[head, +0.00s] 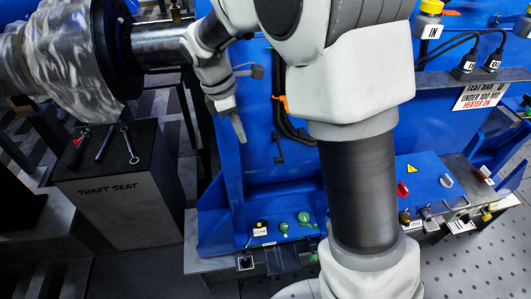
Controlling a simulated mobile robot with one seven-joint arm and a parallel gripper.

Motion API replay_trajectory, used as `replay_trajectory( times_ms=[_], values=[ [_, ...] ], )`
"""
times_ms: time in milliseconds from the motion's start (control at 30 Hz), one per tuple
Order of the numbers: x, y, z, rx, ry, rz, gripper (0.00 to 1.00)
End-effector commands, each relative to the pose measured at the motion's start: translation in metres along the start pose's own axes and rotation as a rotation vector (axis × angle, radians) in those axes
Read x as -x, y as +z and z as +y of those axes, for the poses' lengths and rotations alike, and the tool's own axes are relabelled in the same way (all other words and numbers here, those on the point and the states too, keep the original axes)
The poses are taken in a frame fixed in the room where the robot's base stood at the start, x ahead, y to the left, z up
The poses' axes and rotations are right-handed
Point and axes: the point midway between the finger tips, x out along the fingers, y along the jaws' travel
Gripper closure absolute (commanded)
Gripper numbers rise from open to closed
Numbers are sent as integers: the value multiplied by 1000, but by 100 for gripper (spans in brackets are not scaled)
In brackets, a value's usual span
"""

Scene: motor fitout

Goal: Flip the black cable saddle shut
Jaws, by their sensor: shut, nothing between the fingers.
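My gripper (238,126) hangs from the arm at upper centre, in front of the blue panel. Its fingers point down and slightly right, and they look shut and empty. Just to its right, a thick black cable (281,80) runs down the blue panel and bends right behind my arm. A thin black piece (278,146) stands out on the panel below the bend; it may be the black cable saddle, but it is too small to tell its shape or whether it is open. The gripper appears apart from it.
An orange tie (281,103) sits on the cable. A blue control box (425,185) with knobs is at right. Green knobs (303,217) sit on the lower ledge. A SHAFT SEAT stand (120,200) holding tools is at left. My arm hides the panel's middle.

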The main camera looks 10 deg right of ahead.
Motion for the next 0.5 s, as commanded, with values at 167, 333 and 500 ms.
replay_trajectory(
  times_ms=[167, 333, 500],
  values=[
    [-12, 0, 0, -1, -3, -1, 100],
    [-44, 0, -1, -1, -5, -2, 100],
    [-81, 0, -1, -2, -5, -1, 100]
  ],
)
